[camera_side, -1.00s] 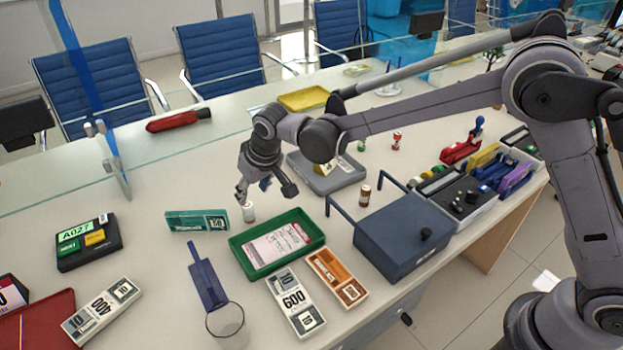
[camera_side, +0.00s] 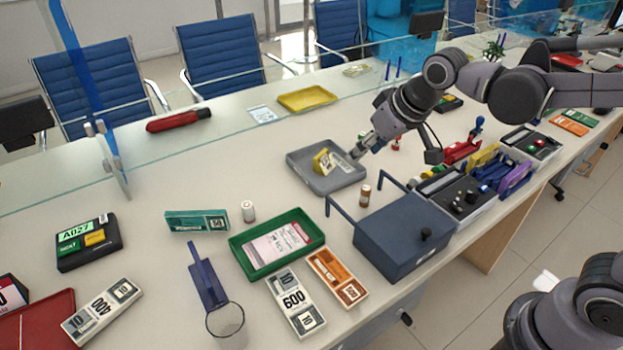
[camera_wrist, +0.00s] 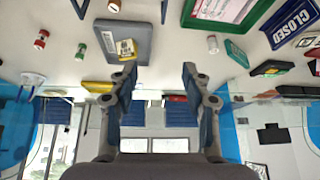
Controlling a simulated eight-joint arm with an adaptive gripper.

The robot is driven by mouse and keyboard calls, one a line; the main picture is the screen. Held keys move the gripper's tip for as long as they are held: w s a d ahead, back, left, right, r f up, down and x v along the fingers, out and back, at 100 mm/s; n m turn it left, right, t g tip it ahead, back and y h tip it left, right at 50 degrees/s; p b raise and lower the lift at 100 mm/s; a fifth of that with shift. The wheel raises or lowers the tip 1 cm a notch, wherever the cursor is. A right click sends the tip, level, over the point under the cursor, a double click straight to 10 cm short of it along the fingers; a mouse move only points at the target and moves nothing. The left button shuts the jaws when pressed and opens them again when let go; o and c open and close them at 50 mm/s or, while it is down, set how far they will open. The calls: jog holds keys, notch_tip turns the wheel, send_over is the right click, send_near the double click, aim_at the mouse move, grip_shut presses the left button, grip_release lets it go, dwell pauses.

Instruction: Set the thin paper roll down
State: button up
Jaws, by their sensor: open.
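A small white paper roll (camera_side: 248,211), which looks like the thin roll of the task, stands upright on the counter. It is between the teal box and the green tray. It also shows in the wrist view (camera_wrist: 213,44), well apart from my fingers. My gripper (camera_side: 357,150) is above the right edge of the grey tray (camera_side: 299,169), far to the right of the roll. In the wrist view my gripper (camera_wrist: 163,92) has its two fingers spread wide with nothing between them.
The grey tray holds a yellow-and-white item (camera_side: 325,161). A brown-and-white roll (camera_side: 365,195) stands beside the dark blue box (camera_side: 404,240) with raised bars. The green tray (camera_side: 240,257) holds a pink-and-white slip. The teal box (camera_side: 197,221) is left of the roll. Counter behind the roll is clear.

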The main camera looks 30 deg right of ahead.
jog(key=s+d+f, duration=0.1)
jog(key=s+d, duration=0.2)
jog(key=s, duration=0.3)
jog(key=s+d+f+m+t, duration=0.1)
jog(key=s+d+f, duration=0.1)
jog(key=s+d, duration=0.2)
jog(key=shift+s+f+h, duration=0.15)
jog(key=shift+s+h, duration=0.15)
jog(key=shift+s, duration=0.75)
